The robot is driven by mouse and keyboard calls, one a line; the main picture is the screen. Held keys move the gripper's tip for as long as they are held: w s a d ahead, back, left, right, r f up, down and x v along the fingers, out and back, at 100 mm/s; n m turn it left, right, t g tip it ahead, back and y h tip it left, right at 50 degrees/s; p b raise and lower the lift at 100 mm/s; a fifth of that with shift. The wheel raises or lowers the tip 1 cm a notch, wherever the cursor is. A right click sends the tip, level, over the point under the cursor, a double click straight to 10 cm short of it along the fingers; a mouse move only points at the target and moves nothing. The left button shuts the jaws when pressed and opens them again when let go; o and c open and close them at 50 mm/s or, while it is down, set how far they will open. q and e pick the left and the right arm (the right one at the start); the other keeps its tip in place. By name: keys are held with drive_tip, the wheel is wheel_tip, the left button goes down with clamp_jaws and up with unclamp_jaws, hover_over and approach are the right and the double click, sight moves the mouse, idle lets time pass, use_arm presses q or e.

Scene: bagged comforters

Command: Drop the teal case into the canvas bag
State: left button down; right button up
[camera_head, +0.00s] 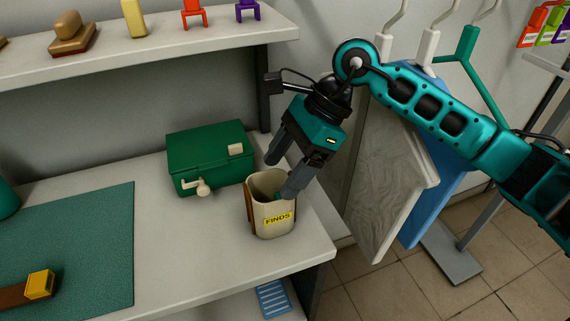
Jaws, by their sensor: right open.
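The canvas bag (259,219), beige with a yellow FINDS label, stands upright on the counter near its right front corner. My right gripper (279,177) is open above it, with one finger reaching down at the bag's right rim and the other behind the mouth. A small teal patch (279,196) shows inside the mouth beside the fingertip; it looks like part of the teal case, mostly hidden by the bag wall and finger. My left gripper is not in view.
A green box (210,157) with a crank handle stands behind and left of the bag. A teal mat (85,240) lies at left, with a yellow-ended brown item (38,285). Garments on hangers (385,180) hang close on the right. A shelf (120,58) runs above.

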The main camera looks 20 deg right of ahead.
drive_tip(key=v, duration=0.7)
drive_tip(key=shift+r+b, duration=0.2)
drive_tip(key=shift+b, duration=0.1)
drive_tip(key=shift+d, duration=0.1)
